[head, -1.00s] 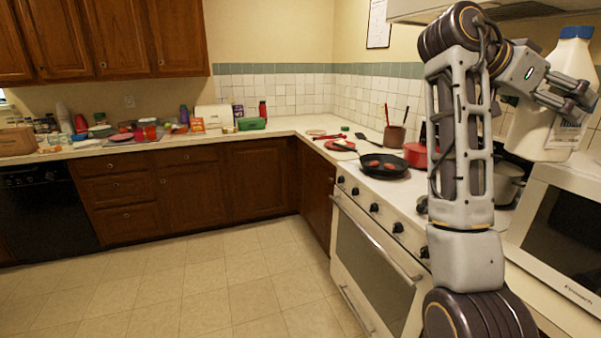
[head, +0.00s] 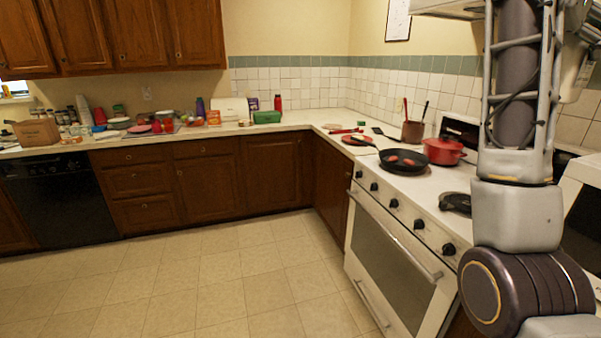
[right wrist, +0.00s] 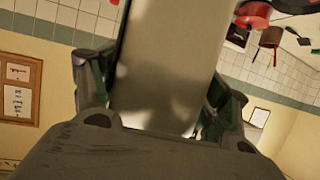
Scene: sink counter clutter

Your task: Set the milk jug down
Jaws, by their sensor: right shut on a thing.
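The milk jug (right wrist: 165,75) fills the middle of the right wrist view as a large pale, blurred shape between the fingers. My right gripper (right wrist: 160,105) is shut on it, with one dark finger on each side. In the head view only a pale sliver of the jug (head: 575,78) shows at the right edge, behind my right arm. The jug is held in the air; its base and cap are hidden or out of view. My left gripper is not in view.
A white microwave (head: 585,190) stands at the right edge. The far counter (head: 215,131) is cluttered on its left part. The floor is clear.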

